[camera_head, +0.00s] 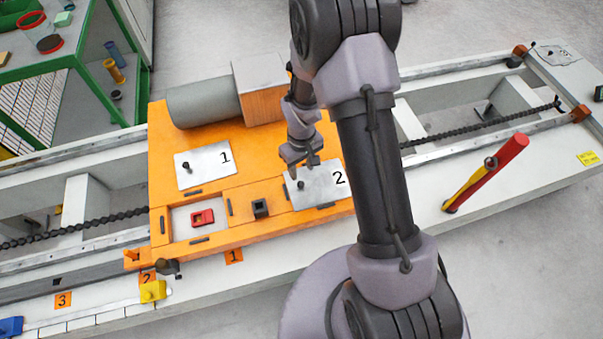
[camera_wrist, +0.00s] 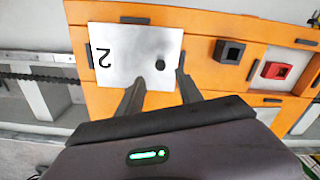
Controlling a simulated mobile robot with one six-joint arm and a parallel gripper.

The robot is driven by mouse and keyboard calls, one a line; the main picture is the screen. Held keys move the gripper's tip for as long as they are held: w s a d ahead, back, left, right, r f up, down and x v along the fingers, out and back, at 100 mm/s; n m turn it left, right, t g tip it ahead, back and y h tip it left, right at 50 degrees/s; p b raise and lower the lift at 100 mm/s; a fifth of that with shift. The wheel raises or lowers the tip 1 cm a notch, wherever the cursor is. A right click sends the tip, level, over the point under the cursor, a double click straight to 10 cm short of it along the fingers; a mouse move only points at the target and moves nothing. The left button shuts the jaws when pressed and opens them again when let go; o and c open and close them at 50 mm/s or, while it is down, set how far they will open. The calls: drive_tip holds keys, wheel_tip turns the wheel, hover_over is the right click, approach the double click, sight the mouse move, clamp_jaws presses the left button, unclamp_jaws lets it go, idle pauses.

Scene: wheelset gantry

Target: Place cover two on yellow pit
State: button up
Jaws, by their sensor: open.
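Cover two (camera_head: 318,190) is a light metal plate marked 2 with a dark knob, lying flat on the right part of the orange platform (camera_head: 190,245). It also shows in the wrist view (camera_wrist: 112,48), with its knob toward the right. My gripper (camera_head: 304,172) is above cover two near its knob. In the wrist view my gripper (camera_wrist: 158,80) is open, its fingertips apart on the near side of the knob, not closed on it. No clearly yellow pit shows; an open recess (camera_head: 180,220) in the platform holds a red square part (camera_head: 203,217).
Cover one (camera_head: 208,165) lies behind the recess. A black square part (camera_head: 260,208) sits between recess and cover two. A yellow block (camera_head: 152,291) is at the front; a red-yellow hammer (camera_head: 487,172) is at right.

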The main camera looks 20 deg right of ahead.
drive_tip(key=s+a+r+m+t, duration=0.1)
drive_tip(key=s+r+m, duration=0.1)
drive_tip(key=r, duration=1)
drive_tip(key=s+r+m+t, duration=0.1)
drive_tip(key=s+r+t, duration=0.1)
drive_tip(key=r, duration=0.9)
drive_tip(key=s+a+r+m+t+y, duration=0.2)
drive_tip(key=s+r+m, duration=0.3)
drive_tip(key=s+r, duration=0.7)
drive_tip(key=s+a, duration=0.1)
drive_tip(key=s, duration=0.2)
drive_tip(key=shift+r+t+p, duration=0.25)
drive_tip(key=shift+t+p, duration=0.15)
